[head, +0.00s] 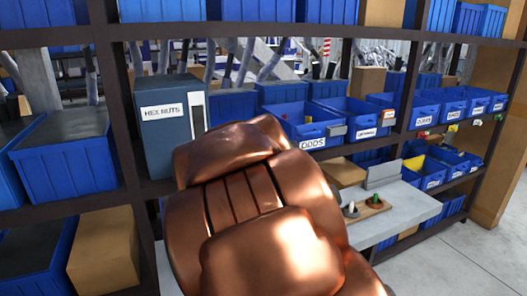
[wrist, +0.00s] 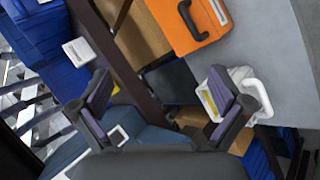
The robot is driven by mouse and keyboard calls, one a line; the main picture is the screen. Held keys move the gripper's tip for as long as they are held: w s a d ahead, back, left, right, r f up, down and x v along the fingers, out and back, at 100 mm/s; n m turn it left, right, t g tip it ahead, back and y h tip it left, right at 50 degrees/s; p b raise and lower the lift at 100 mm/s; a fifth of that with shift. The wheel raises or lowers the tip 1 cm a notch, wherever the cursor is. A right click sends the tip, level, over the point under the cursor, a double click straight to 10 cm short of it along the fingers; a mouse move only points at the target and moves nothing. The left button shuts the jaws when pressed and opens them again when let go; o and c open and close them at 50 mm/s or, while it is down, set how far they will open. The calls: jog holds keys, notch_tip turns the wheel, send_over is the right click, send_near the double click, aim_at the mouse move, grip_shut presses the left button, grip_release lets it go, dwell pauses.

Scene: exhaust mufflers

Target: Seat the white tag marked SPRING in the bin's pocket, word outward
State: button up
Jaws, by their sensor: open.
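My gripper (wrist: 160,90) shows in the wrist view with its two fingers wide apart, open and with nothing between the tips. In the head view my bronze arm hides it. No tag with the word SPRING can be read in either view. A white piece with some yellow (wrist: 252,84) lies partly behind the right finger in the wrist view; I cannot tell what it is. In the head view, blue bins stand on the shelf: one is labelled ODDS (head: 300,117), and another beside it has a small label (head: 353,118) too small to read surely. I cannot tell which bin has the pocket.
A grey worktop (head: 405,208) juts out at right, with a small wooden board (head: 373,212) holding small parts. A tall HEX NUTS box (head: 165,140) stands left of the ODDS bin. An orange case (wrist: 190,38) shows in the wrist view. The floor at lower right is clear.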

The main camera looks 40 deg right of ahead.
jog(key=w+d+r+n+t+h+b, duration=0.1)
jog(key=w+d+r+n+t+h, duration=0.15)
jog(key=w+d+n, duration=0.45)
jog(key=w+d+r+n+t+h+b, duration=0.1)
jog(key=w+d+r+n+t+h, duration=0.2)
jog(key=d, duration=0.7)
jog(key=shift+w+d+f+n+t+y+b, duration=0.1)
jog(key=shift+w+d+f+n+t+y, duration=0.6)
jog(key=shift+w+d+n+t+y, duration=1.4)
jog(key=shift+w+d+f+n+y+b, duration=0.15)
jog(key=shift+w+f+n, duration=0.75)
jog(key=shift+n, duration=2.45)
jog(key=shift+w+d+f+n+t+y+b, duration=0.1)
jog(key=shift+w+d+f+n+t+y, duration=0.35)
jog(key=shift+w+d+n+t+y, duration=1.3)
jog(key=shift+w+a+r+n+g+h+p, duration=0.15)
jog(key=shift+w+n+g+h+p, duration=0.15)
jog(key=shift+w, duration=0.25)
jog(key=shift+w+a+r+n+g+h+p, duration=0.15)
jog(key=shift+w+a+n+p, duration=0.15)
jog(key=shift+w, duration=0.25)
jog(key=shift+w+a+r+n+g+h+p, duration=0.1)
jog(key=shift+w+n+g+p, duration=0.15)
jog(key=shift+w+n, duration=0.25)
jog(key=shift+p+x, duration=0.3)
jog(key=shift+x, duration=0.8)
jog(key=shift+f, duration=0.15)
jog(key=shift+c, duration=0.4)
jog(key=c, duration=1.1)
